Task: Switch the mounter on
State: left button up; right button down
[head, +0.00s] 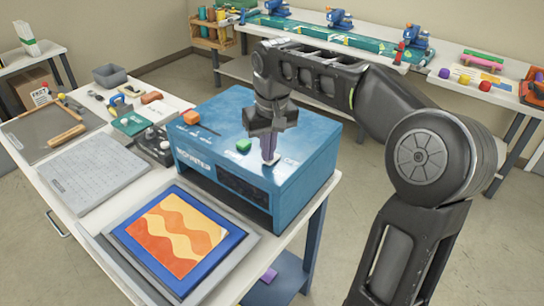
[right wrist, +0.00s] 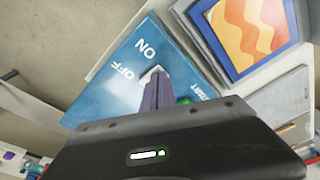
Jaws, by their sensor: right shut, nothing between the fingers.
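The mounter (head: 215,130) is a blue box-shaped machine on the white table, with its name on the front. A small white switch (head: 272,161) is on its top near the right end; it also shows in the right wrist view (right wrist: 147,75), beside the words ON and OFF. My right gripper (head: 269,158) is shut and empty, pointing down with its fingertips at the switch, touching or just above it. The fingers partly hide the switch, so I cannot tell its position. A green button (head: 243,145) is left of the fingers. My left gripper is out of view.
An orange knob (head: 191,117) is on the mounter's back left. A framed orange-and-yellow picture (head: 176,233) lies in front of it. A grey cutting board (head: 93,173) and several tools lie to the left. A long bench stands behind.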

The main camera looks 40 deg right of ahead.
jog(key=shift+f, duration=0.2)
jog(key=shift+r, duration=0.15)
notch_tip(320, 180, up, 7)
jog(key=p, duration=0.5)
jog(key=shift+p, duration=0.4)
dwell(0.3)
